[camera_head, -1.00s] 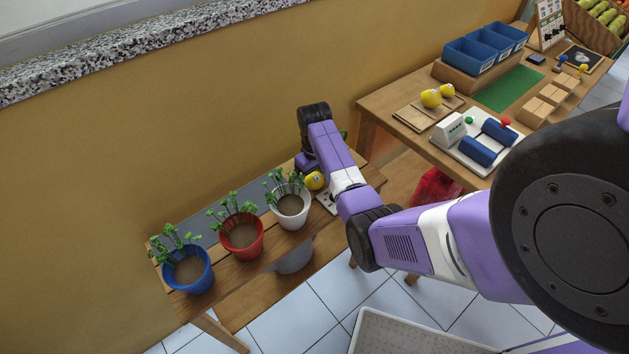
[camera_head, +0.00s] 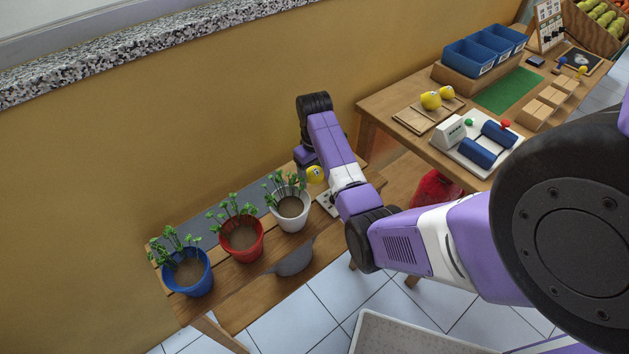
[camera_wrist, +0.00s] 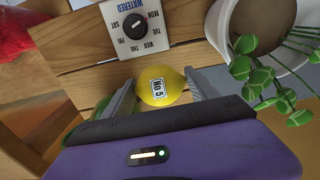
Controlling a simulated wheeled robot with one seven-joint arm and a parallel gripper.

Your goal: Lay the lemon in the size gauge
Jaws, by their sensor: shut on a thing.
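A yellow lemon (camera_wrist: 163,86) with a white "NO 5" label sits between the two fingers of my gripper (camera_wrist: 160,92), which is shut on it. In the head view the lemon (camera_head: 315,174) shows just beside my wrist, above the plank bench near the white pot; the fingers are mostly hidden there. On the far table, a white-based device (camera_head: 466,157) has two blue padded blocks, a slanted face, and green and red knobs. It may be the size gauge; I cannot tell for sure.
White (camera_head: 292,222), red (camera_head: 243,249) and blue (camera_head: 189,281) plant pots line the bench. A "WATERED" day dial (camera_wrist: 132,28) lies near my gripper. Blue bins (camera_head: 470,56), a green mat (camera_head: 508,90) and wooden blocks (camera_head: 534,112) occupy the far table.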

